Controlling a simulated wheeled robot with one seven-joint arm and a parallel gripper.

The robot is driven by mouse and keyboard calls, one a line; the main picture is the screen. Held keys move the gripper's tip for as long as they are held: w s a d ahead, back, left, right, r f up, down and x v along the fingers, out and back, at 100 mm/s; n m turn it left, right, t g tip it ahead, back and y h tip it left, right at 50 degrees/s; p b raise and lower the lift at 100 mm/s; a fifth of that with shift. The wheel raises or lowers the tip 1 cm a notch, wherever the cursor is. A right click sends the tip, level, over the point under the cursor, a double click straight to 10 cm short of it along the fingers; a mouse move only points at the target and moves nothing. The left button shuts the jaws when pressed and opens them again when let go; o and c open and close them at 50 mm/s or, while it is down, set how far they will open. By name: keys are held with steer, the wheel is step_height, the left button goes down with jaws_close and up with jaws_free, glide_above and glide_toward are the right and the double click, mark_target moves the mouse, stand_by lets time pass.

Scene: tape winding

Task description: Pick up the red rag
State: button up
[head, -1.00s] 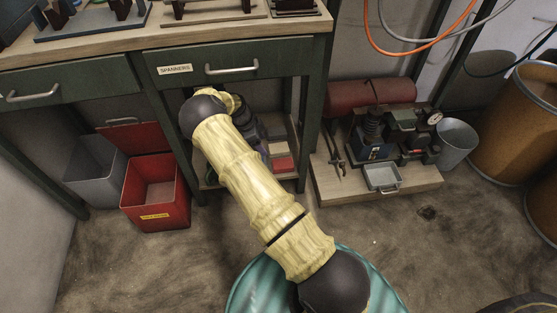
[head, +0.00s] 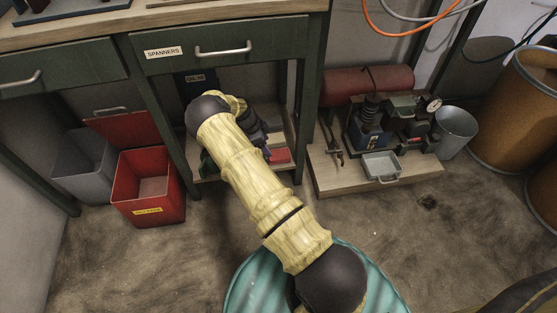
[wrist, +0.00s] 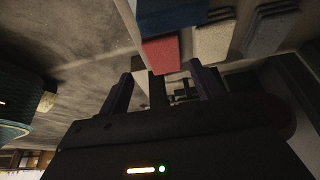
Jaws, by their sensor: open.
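The red rag (head: 280,156) lies folded on the low shelf under the bench, just right of my gripper in the head view. In the wrist view the red rag (wrist: 161,52) shows as a flat red block beyond the fingertips, against a blue folded piece (wrist: 170,14). My gripper (wrist: 162,88) is open, with its two dark fingers apart and nothing seen between them. The rag appears ahead of the fingers and apart from them. In the head view my own arm hides much of the gripper and part of the shelf.
Grey and pale folded pieces (wrist: 213,40) lie beside the rag. The spanner drawer (head: 222,46) and bench legs frame the shelf closely. A red bin (head: 148,188) stands left; a compressor on a wooden board (head: 325,182) stands right. Open floor lies in front.

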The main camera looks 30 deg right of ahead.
mark_target(276, 154)
steer(key=b+x, duration=0.1)
steer(key=x, duration=0.3)
steer(key=shift+r, duration=0.1)
steer(key=b+x, duration=0.4)
steer(key=x, duration=0.1)
steer(key=shift+w+d, duration=0.1)
steer(key=shift+d, duration=0.15)
stand_by(0.4)
steer(key=c, duration=0.7)
